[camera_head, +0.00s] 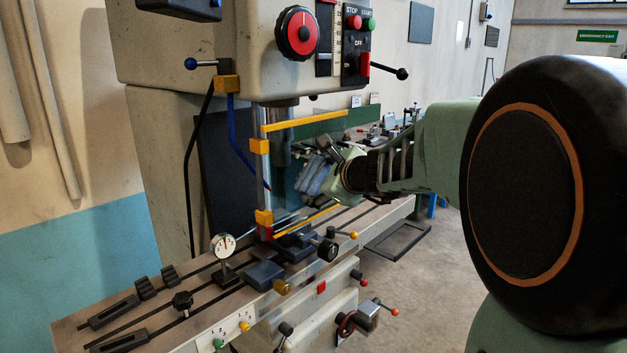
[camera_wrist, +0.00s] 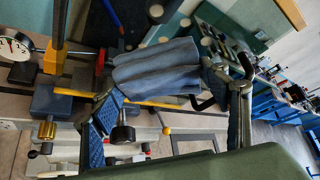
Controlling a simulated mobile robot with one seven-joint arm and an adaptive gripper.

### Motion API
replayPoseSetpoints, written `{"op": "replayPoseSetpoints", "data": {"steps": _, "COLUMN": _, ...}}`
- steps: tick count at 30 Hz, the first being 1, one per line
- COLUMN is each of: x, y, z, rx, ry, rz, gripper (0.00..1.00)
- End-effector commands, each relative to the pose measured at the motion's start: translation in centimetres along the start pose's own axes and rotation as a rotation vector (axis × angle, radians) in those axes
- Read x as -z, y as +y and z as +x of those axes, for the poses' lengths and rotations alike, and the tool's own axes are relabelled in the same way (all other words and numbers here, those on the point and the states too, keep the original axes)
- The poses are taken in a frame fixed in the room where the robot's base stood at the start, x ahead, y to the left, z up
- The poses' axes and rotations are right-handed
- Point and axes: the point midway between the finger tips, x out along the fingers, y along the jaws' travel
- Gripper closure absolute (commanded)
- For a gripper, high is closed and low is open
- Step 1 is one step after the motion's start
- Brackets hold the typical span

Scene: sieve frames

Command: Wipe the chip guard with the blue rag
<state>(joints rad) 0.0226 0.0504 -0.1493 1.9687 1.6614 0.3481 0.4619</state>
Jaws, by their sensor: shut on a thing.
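The chip guard (camera_head: 305,121) is a clear panel with yellow strips along its top and bottom, hung on a post beside the machine's spindle. One yellow strip also shows in the wrist view (camera_wrist: 291,13). My gripper (camera_head: 322,172) is behind the clear panel in the head view, at about mid-height. It is shut on the blue rag (camera_wrist: 155,72), a folded grey-blue cloth that sticks out past the fingers. The rag also shows in the head view (camera_head: 313,176). It is close to the panel; I cannot tell whether it touches.
The machine table (camera_head: 190,293) runs below the guard. It carries a dial gauge (camera_head: 223,246), a dark vise (camera_head: 293,241) and clamps. A blue hose (camera_head: 243,140) hangs left of the guard. A bench with small tools stands behind. The floor at right is mostly clear.

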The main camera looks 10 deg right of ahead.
Motion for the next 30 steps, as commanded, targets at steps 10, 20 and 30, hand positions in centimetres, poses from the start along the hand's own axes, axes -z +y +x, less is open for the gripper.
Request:
{"op": "replayPoseSetpoints", "data": {"steps": 10, "x": -1.8, "y": 2.2, "z": -1.2, "rx": -0.002, "ry": -0.006, "rz": -0.003, "gripper": 0.51}}
{"op": "replayPoseSetpoints", "data": {"steps": 20, "x": -2.8, "y": 2.0, "z": -1.8, "rx": -0.001, "ry": -0.002, "rz": -0.001, "gripper": 0.51}}
{"op": "replayPoseSetpoints", "data": {"steps": 30, "x": -3.4, "y": 1.0, "z": -2.0, "rx": 0.000, "ry": -0.002, "rz": -0.001, "gripper": 0.51}}
